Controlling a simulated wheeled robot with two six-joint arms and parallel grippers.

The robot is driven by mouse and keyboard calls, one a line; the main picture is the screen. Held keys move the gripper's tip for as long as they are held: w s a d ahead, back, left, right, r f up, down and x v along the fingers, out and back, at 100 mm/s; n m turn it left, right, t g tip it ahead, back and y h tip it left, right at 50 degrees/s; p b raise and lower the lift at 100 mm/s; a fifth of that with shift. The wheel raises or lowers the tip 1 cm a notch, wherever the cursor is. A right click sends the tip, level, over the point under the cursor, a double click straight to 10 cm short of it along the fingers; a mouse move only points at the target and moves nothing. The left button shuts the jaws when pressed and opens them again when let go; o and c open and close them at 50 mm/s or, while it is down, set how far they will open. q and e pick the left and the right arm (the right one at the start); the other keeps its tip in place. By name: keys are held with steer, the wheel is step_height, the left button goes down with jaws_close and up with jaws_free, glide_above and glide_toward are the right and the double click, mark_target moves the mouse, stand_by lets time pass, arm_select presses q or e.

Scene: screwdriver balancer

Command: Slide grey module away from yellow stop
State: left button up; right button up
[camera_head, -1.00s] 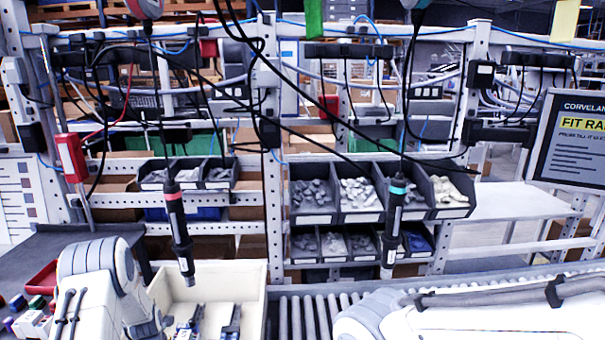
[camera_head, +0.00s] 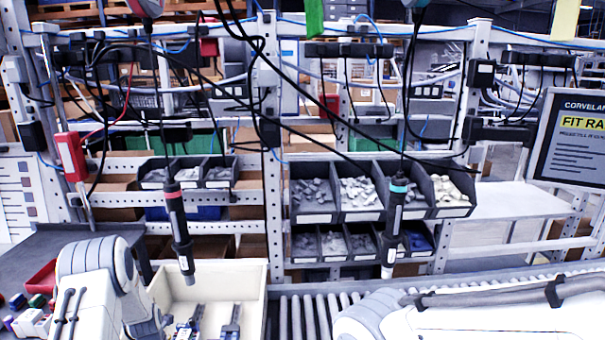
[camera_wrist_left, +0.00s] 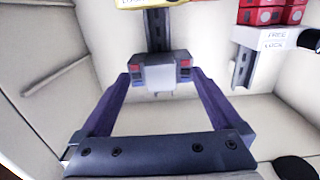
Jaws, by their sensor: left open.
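In the left wrist view, the grey module (camera_wrist_left: 160,72) with small red marks sits on a dark upright rail (camera_wrist_left: 157,30). The yellow stop (camera_wrist_left: 150,3) crosses the rail at the top edge of the picture, with a stretch of bare rail between it and the module. My left gripper (camera_wrist_left: 159,76) is open, its two dark purple fingers on either side of the module. I cannot tell whether the fingers touch it. In the head view, my left arm reaches into the cream bin, and its gripper is mostly hidden. My right gripper is out of view.
A second rail (camera_wrist_left: 241,68) with a white label and red blocks (camera_wrist_left: 270,12) stands to the right. The cream bin (camera_head: 257,290) walls surround both rails. Two hanging screwdrivers (camera_head: 178,232) (camera_head: 393,228) are above. A roller conveyor (camera_head: 310,312) lies right of the bin.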

arm_select(q)
steer(key=shift+s+d+f, duration=0.1)
steer(key=shift+s+f, duration=0.6)
steer(key=shift+f, duration=0.05)
steer(key=shift+w+r+g+p, duration=0.1)
steer(key=shift+r+g+p, duration=0.2)
steer(key=shift+r+p, duration=0.4)
steer(key=shift+w+r, duration=0.1)
steer(key=shift+r, duration=0.05)
steer(key=shift+r, duration=0.15)
step_height(320, 180, up, 12)
steer(key=w+p, duration=0.1)
steer(key=p, duration=0.6)
